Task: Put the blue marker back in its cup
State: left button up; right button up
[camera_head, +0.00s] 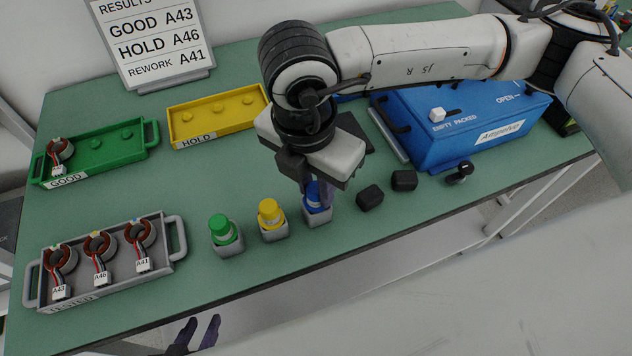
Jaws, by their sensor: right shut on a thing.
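The blue marker (312,192) is upright, its top partly hidden behind the fingers of my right gripper (317,188). That gripper points down and is shut on the marker. The marker is over its grey cup (317,217), and its lower end is in or right at the cup's mouth; I cannot tell how deep. My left gripper (198,334) is low at the bottom edge, in front of the table, with its two dark fingers apart and empty.
Green (222,230) and yellow (269,213) markers stand in cups left of the blue one. Two black blocks (370,197) (404,180) and a black knob (460,173) lie right. A blue case (455,125), green tray (110,150), yellow tray (215,118) and grey tester tray (160,275) surround them.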

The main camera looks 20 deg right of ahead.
aim_at(310, 195)
jog(key=shift+f+b, duration=0.45)
jog(key=o, duration=1)
jog(key=shift+r, duration=0.1)
jog(key=shift+r+p, duration=0.25)
jog(key=shift+p, duration=0.1)
jog(key=r, duration=0.4)
jog(key=a+r, duration=0.1)
jog(key=r, duration=0.7)
jog(key=shift+s+a+r, duration=0.1)
jog(key=shift+s+a, duration=0.05)
jog(key=shift+s, duration=0.25)
jog(key=shift+s, duration=0.1)
